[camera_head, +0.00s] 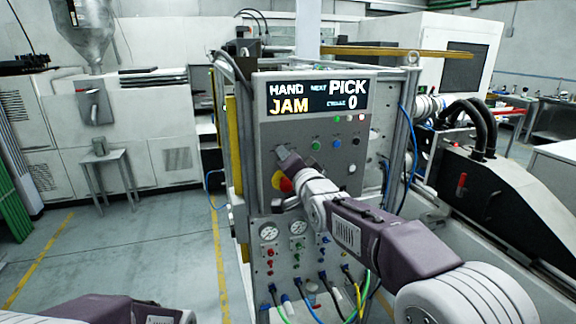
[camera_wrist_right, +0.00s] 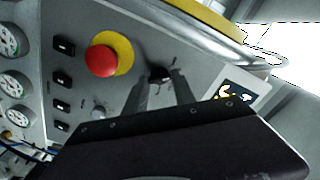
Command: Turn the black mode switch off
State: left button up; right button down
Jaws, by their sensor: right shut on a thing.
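The black mode switch (camera_wrist_right: 159,73) is a small dark knob on the grey control panel (camera_wrist_right: 205,50), seen in the right wrist view. My right gripper (camera_wrist_right: 160,82) reaches the panel with its two fingers on either side of the knob, shut on it. In the head view my right gripper (camera_head: 281,152) is at the upper left of the panel face, below the display, and its body hides the switch there. The exact angle of the knob is too small to tell. My left gripper is not in view; only part of my left arm shows at the bottom left.
A red emergency button on a yellow collar (camera_wrist_right: 102,60) sits close beside the switch; it also shows in the head view (camera_head: 285,184). The display (camera_head: 316,97) reads HAND, NEXT PICK, JAM, 0. Gauges (camera_head: 269,232) and cables are lower down.

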jog(key=n, duration=0.1)
jog(key=n+b, duration=0.1)
jog(key=n, duration=0.1)
jog(key=shift+f, duration=0.25)
jog(key=shift+n+b, duration=0.35)
jog(key=shift+n, duration=1.35)
jog(key=c, duration=1)
grip_release()
jog(key=shift+c, duration=0.2)
jog(key=shift+r, duration=0.1)
jog(key=b+v, duration=0.2)
jog(key=v, duration=0.7)
